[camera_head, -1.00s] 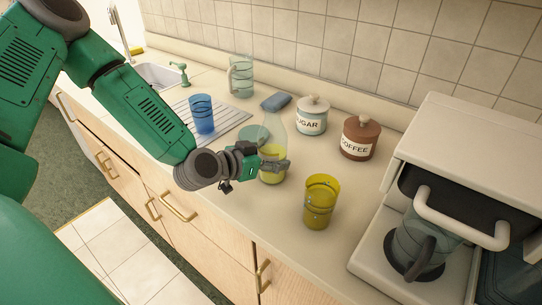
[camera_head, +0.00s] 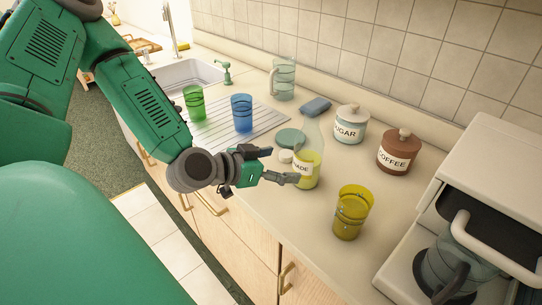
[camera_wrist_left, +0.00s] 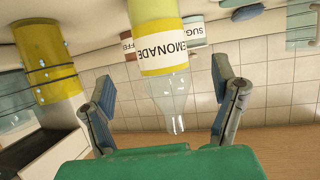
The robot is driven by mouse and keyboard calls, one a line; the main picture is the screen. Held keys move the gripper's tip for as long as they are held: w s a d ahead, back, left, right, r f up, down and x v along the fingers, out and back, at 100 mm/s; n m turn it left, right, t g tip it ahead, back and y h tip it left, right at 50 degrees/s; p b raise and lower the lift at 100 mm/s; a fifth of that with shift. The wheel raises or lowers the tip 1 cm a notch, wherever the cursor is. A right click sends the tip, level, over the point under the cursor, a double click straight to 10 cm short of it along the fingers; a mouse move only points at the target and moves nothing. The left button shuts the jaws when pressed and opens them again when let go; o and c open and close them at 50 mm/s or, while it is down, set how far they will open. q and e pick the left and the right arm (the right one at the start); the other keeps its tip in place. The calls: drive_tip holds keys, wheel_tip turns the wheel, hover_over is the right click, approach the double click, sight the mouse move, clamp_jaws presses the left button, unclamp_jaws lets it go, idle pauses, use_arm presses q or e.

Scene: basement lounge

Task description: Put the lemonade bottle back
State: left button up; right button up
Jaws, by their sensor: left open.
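The lemonade bottle (camera_head: 309,165) stands upright on the counter, with yellow drink below, a clear neck above and a white label. My left gripper (camera_head: 280,164) is open and empty at the bottle's left side, its fingers pointing toward it. The lower fingertip overlaps the bottle's edge in the head view; I cannot tell if it touches. In the left wrist view the picture is upside down, and the bottle (camera_wrist_left: 165,50) shows between the two spread fingers of the gripper (camera_wrist_left: 163,85), beyond their tips. My right gripper is not in view.
A yellow glass (camera_head: 351,213) stands in front right of the bottle. The sugar jar (camera_head: 350,125), coffee jar (camera_head: 398,153), blue sponge (camera_head: 315,107) and round green lid (camera_head: 290,138) are behind. A coffee machine (camera_head: 490,170) is at right.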

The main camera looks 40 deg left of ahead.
use_arm(q)
drive_tip(key=s, duration=0.1)
drive_tip(key=s+a+p, duration=0.1)
drive_tip(key=r+p, duration=0.1)
drive_tip(key=shift+s+a, duration=0.25)
drive_tip(key=shift+s, duration=0.15)
drive_tip(key=shift+d, duration=0.25)
